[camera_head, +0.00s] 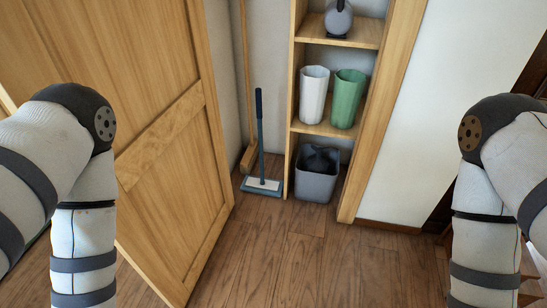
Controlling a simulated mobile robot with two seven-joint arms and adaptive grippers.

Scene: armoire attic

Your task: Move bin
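A grey bin (316,186) stands on the floor inside the armoire, under the lowest shelf. Something dark shows inside its mouth. A white ribbed bin-like container (313,95) and a green one (347,99) stand side by side on the shelf above it. My two arms come in at the left and right edges of the head view, bent downward. Both grippers are below the picture, far from the bins, so their state does not show.
An open wooden door (140,120) stands at the left. A flat mop (262,184) and a broom (249,155) lean left of the shelves. A grey rounded object (338,20) sits on the upper shelf (352,39). The wooden floor (310,260) in front is clear.

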